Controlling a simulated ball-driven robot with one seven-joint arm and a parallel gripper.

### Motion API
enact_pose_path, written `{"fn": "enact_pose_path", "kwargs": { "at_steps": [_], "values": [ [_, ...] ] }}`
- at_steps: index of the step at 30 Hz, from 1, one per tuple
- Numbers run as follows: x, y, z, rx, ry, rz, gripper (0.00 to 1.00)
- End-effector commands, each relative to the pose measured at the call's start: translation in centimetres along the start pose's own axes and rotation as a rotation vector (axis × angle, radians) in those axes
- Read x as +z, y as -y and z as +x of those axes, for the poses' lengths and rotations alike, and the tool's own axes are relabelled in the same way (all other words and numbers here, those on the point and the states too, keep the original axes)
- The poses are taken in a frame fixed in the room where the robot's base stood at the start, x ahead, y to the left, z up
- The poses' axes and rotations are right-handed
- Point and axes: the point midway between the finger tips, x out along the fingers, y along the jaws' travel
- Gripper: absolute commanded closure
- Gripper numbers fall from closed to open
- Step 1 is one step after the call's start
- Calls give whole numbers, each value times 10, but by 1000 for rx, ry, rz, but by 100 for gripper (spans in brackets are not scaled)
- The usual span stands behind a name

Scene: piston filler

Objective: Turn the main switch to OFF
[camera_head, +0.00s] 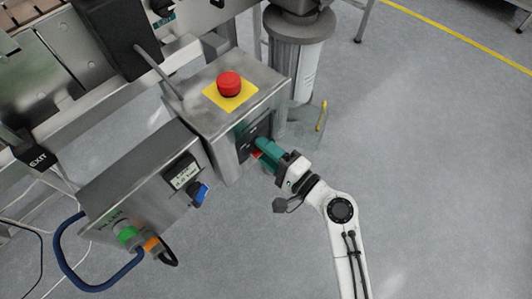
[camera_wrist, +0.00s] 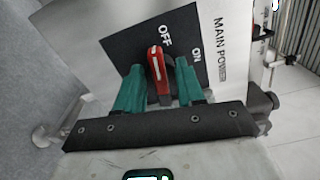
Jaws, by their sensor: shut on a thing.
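The main switch has a red handle with a white stripe (camera_wrist: 157,75) on a dark round base, set on a black plate (camera_wrist: 130,45) marked OFF and ON. In the wrist view the handle stands nearly upright, its upper end just below the word OFF and away from ON. My gripper (camera_wrist: 159,66) has its green fingers on either side of the handle and is shut on it. In the head view my gripper (camera_head: 268,150) reaches the switch plate on the side of the steel box (camera_head: 215,115). It hides most of the switch there.
A red emergency button (camera_head: 229,84) on a yellow plate tops the box. A steel control panel (camera_head: 150,190) with a display, a blue knob (camera_head: 199,194) and green and orange buttons is at left. A grey column (camera_head: 300,60) stands behind. Floor at right is clear.

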Motion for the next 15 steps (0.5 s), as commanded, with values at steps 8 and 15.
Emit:
{"fn": "enact_pose_path", "kwargs": {
  "at_steps": [8, 15],
  "values": [
    [0, -3, 0, 2, 1, -128, 92],
    [1, -2, 0, 2, 2, -170, 92]
  ]
}}
